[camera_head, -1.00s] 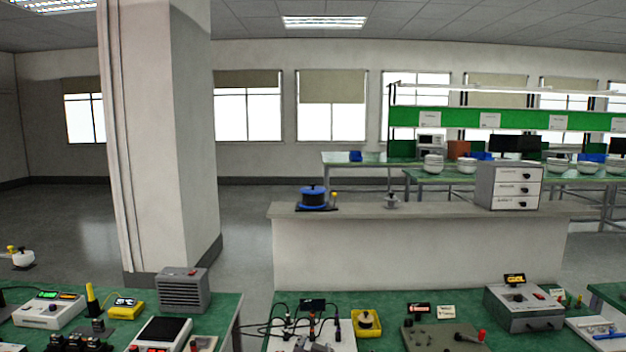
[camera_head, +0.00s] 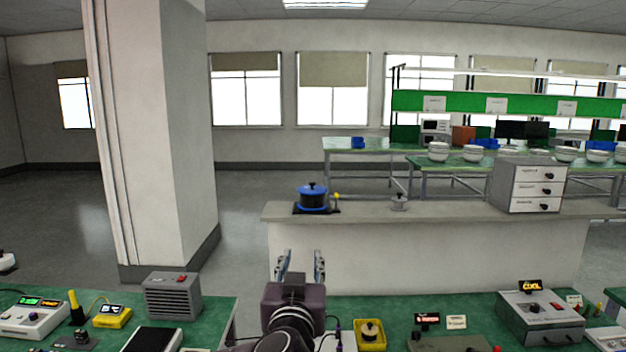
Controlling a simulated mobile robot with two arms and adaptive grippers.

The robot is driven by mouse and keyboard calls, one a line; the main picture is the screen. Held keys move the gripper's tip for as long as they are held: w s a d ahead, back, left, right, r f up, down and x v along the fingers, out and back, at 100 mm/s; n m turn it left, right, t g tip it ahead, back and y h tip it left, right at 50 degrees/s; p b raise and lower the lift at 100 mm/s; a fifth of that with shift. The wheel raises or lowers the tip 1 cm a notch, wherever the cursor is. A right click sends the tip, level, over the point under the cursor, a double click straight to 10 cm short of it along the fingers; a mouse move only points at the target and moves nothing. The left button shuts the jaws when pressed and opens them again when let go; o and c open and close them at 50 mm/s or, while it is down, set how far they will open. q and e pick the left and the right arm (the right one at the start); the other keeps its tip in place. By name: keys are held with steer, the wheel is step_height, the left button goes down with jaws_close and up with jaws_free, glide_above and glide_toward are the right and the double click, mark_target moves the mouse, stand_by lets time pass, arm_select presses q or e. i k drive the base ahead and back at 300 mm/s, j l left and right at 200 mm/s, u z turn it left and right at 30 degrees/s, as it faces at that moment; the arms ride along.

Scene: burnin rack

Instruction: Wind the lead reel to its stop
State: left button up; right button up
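A blue and black reel (camera_head: 313,198), which I take for the lead reel, stands on a dark base on top of the low grey wall, left of its middle. A small yellow knob (camera_head: 337,196) shows at its right side. My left gripper (camera_head: 300,267) points away from me, in front of the wall and below the reel in the picture. Its two fingers are spread with nothing between them, and it is apart from the reel. My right gripper is out of view.
The low wall (camera_head: 420,245) also bears a small grey fitting (camera_head: 399,202) and a white drawer cabinet (camera_head: 528,185). A pillar (camera_head: 150,130) stands at the left. Nearer green benches carry a grey vented box (camera_head: 172,297), a yellow unit (camera_head: 370,335) and a grey box with a display (camera_head: 540,318).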

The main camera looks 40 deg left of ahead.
mark_target(312, 197)
steer(key=i+j, duration=1.2)
steer(key=j, duration=0.25)
